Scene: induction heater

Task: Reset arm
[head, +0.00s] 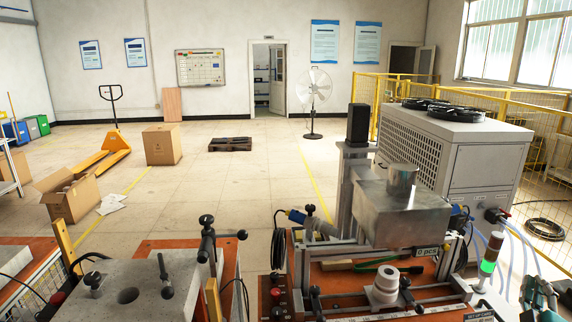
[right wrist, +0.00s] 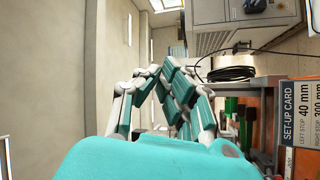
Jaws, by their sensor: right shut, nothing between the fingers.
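My right gripper (head: 540,290) shows at the lower right corner of the head view, teal and dark, beside the heater bench. In the right wrist view its fingers (right wrist: 160,72) come together at the tips, with nothing held between them. My left gripper is not in the head view. The induction heater stands ahead: a grey metal box (head: 402,212) with a cylinder on top, over an orange bench (head: 345,278). A white ring-shaped part (head: 386,284) sits on a fixture at the front of this bench.
A signal tower (head: 490,258) glowing green stands close left of my right gripper. A set-up card (right wrist: 297,128) is near it in the wrist view. A second bench with a grey block (head: 130,292) is at left. A large chiller (head: 455,160) and yellow fence stand behind; the middle floor is open.

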